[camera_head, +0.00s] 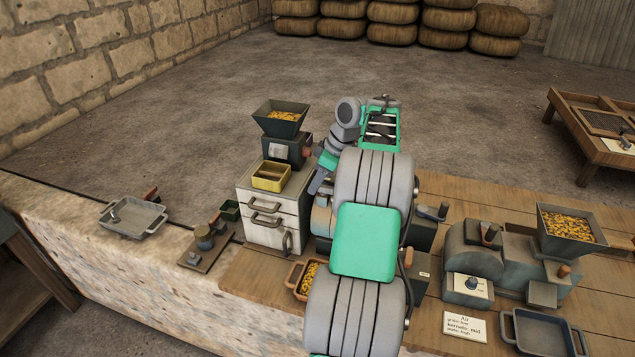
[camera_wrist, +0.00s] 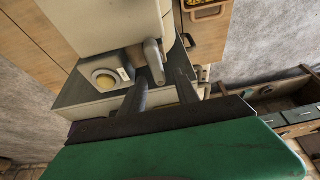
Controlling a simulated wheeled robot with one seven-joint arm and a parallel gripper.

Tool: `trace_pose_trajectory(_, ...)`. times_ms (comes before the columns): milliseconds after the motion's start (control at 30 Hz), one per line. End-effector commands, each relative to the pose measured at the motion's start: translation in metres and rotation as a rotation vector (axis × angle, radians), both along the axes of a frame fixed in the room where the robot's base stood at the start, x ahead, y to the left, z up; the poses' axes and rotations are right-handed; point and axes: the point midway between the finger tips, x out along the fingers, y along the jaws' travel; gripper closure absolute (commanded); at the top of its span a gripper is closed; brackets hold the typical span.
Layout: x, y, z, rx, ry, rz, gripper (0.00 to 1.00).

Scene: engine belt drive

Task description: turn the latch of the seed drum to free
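In the wrist view a grey latch lever (camera_wrist: 154,60) stands out from the front of a large cream body (camera_wrist: 105,28), which looks like the seed drum. My gripper (camera_wrist: 163,76) is open, with its two dark fingers apart. The lever's lower end shows between the fingertips, closer to the left one; I cannot tell whether they touch. In the head view my gripper (camera_head: 318,181) points down beside the white drawer cabinet. Only a slice of a rounded body (camera_head: 322,221) shows there, and my arm hides the latch.
A round pale knob (camera_wrist: 104,77) sits left of the lever. The white cabinet (camera_head: 272,215) carries a yellow tray (camera_head: 271,177) and a hopper (camera_head: 281,118). A corn tray (camera_head: 304,283) lies in front. A second machine (camera_head: 505,265) stands right.

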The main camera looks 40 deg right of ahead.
Motion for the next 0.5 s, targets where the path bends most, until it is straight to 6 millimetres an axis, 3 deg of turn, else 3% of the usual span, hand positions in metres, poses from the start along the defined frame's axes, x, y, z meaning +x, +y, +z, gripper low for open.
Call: trace_pose_trajectory(500,-0.0001,0.0,0.0005,0.0,0.0,0.0,1.0)
